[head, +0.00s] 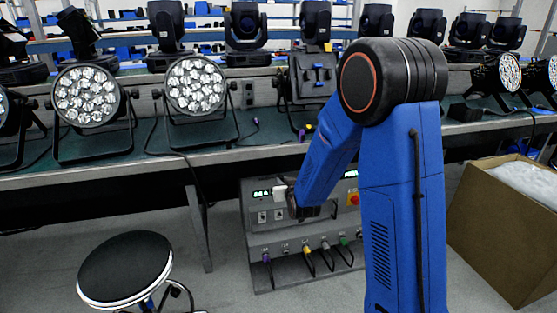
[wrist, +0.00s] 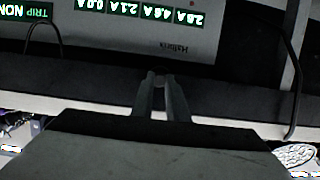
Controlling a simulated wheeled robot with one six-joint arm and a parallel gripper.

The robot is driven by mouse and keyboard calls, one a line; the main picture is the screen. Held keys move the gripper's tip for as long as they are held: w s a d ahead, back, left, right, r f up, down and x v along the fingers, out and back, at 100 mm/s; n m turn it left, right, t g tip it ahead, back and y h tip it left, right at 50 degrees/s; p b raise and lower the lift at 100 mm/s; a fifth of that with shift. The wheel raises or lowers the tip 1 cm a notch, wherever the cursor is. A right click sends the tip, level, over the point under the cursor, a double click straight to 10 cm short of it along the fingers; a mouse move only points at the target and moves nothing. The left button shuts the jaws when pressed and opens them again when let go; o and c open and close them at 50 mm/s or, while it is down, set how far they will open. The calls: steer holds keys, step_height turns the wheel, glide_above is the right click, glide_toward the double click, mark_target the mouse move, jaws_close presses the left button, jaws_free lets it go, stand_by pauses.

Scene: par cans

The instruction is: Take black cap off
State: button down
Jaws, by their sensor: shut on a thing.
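My gripper (wrist: 159,82) shows in the wrist view with its two grey fingers nearly together. A small rounded thing (wrist: 159,79) sits between the fingertips; it is too dark and small to name. I cannot pick out a black cap for certain in either view. The fingers are in front of a grey power unit (wrist: 135,32) with green number displays, seen upside down. In the head view the same power unit (head: 258,218) stands under the bench, with my blue arm reaching down to it and hiding part of its front.
Par cans (head: 195,86) stand on the green-topped bench (head: 150,140), with moving-head lights behind. Cables with coloured plugs (head: 308,250) hang at the unit's lower front. A black stool (head: 125,268) stands front left. An open cardboard box (head: 500,230) stands right.

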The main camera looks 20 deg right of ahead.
steer(key=s+d+f+g, duration=0.1)
steer(key=s+f, duration=0.1)
steer(key=f, duration=0.9)
steer(key=s+d+f, duration=0.2)
steer(key=s+f, duration=0.1)
steer(key=f, duration=0.7)
steer(key=s+d+f+g, duration=0.1)
steer(key=s+f, duration=0.1)
steer(key=f, duration=0.9)
steer(key=w+a+r+g, duration=0.3)
steer(key=w, duration=0.8)
steer(key=a+r+g, duration=0.3)
steer(key=r, duration=1)
steer(key=shift+w+a+r+n, duration=0.2)
steer(key=shift+w+a+n, duration=0.1)
steer(key=shift+n, duration=0.1)
steer(key=shift+r, duration=0.15)
